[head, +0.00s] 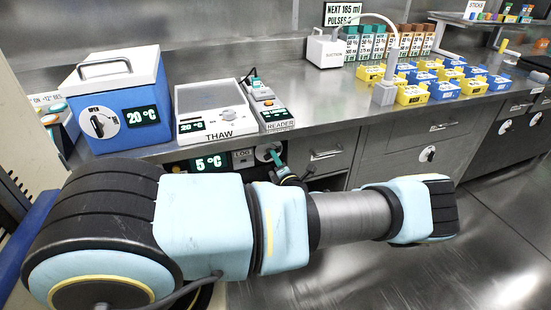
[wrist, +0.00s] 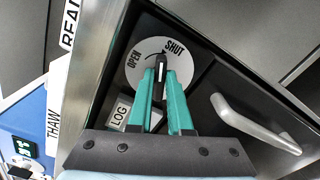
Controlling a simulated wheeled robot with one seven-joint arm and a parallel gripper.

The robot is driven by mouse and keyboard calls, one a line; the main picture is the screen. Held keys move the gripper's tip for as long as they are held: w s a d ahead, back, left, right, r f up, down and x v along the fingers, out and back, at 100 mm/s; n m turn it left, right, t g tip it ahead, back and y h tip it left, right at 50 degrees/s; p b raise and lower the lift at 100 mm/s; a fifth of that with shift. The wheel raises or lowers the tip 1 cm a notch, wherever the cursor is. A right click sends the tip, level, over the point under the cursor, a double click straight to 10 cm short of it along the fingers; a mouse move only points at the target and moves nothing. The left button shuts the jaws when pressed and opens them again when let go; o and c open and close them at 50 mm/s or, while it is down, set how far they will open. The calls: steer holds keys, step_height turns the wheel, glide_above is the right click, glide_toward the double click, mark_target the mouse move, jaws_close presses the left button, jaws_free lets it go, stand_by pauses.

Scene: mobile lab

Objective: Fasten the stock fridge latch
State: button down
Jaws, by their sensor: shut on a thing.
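The stock fridge latch is a white round dial (wrist: 142,37) marked OPEN and SHUT, with a black handle (wrist: 161,66) at its middle. In the wrist view the handle's visible end points between the two words. In the head view the dial (head: 264,153) sits under the counter, right of the 5 °C display (head: 209,163) and the LOG label (head: 243,155). My gripper (head: 282,168) is at the dial there, partly hidden by my arm.
A drawer handle (wrist: 255,127) lies close right of my gripper in the wrist view. The counter edge runs above the dial. On the counter stand a blue 20 °C box (head: 120,100), the THAW unit (head: 213,105) and the reader (head: 275,117). Floor is clear at right.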

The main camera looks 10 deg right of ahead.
steer(key=m, duration=0.4)
steer(key=shift+f+m+b, duration=0.25)
steer(key=shift+m+b, duration=0.1)
steer(key=shift+m, duration=0.05)
stand_by(0.4)
steer(key=c, duration=0.8)
jaws_free()
steer(key=shift+c, duration=0.2)
steer(key=s+d+b, duration=0.1)
steer(key=s+b, duration=0.1)
steer(key=s, duration=0.8)
steer(key=shift+s+d, duration=0.25)
steer(key=shift+s, duration=0.1)
